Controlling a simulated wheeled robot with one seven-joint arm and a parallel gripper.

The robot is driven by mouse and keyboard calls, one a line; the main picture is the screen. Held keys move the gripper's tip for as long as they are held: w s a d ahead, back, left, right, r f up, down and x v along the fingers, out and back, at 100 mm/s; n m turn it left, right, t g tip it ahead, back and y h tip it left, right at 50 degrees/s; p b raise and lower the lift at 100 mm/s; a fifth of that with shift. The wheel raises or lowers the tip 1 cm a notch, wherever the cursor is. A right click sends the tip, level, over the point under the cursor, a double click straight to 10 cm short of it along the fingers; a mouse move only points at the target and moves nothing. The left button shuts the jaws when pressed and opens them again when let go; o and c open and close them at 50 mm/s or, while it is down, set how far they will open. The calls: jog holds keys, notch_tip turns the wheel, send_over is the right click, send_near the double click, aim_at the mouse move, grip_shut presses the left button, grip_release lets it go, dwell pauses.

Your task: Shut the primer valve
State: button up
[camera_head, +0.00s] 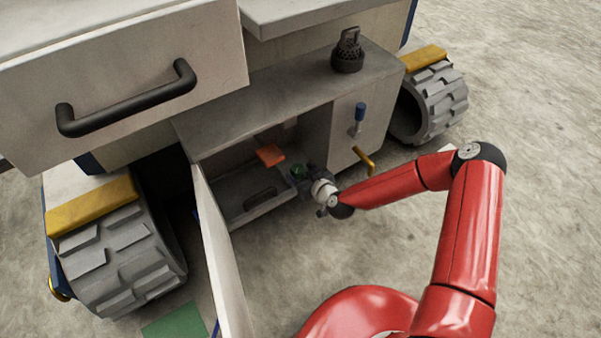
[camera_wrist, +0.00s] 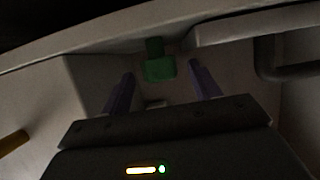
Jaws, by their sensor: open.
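A small green part (camera_head: 298,170), probably the primer valve's handle though no label shows, sits inside the open lower compartment, at my gripper (camera_head: 304,174). In the wrist view the green part (camera_wrist: 158,68) has a narrow upper piece and a wider lower block. My gripper (camera_wrist: 161,78) is open, with its two purple fingers to the left and right of the green part. I cannot tell whether either finger touches it. The valve's body is hidden.
An open door (camera_head: 222,260) stands left of the compartment. An orange piece (camera_head: 270,155) and a drawer-like box (camera_head: 255,192) are inside. A blue-handled lever (camera_head: 360,112) and a yellow handle (camera_head: 364,160) are on the right front panel. A black knurled object (camera_head: 347,55) stands on the ledge above.

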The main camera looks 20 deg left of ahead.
jog(key=shift+w+a+f, duration=0.25)
jog(key=shift+w+a, duration=0.2)
jog(key=shift+a, duration=0.05)
jog(key=c, duration=1)
jog(key=shift+s+a+r+m, duration=0.1)
jog(key=shift+m, duration=0.2)
jog(key=shift+s+a+m+t+h+p, duration=0.1)
jog(key=shift+a+m+t+h+p, duration=0.05)
jog(key=shift+m+t+h+p, duration=0.7)
jog(key=shift+a+m+t+h+p, duration=0.1)
jog(key=shift+m+t+h+p, duration=0.2)
jog(key=shift+m+t+h, duration=1.15)
jog(key=shift+m+g+h, duration=0.4)
jog(key=shift+h, duration=0.2)
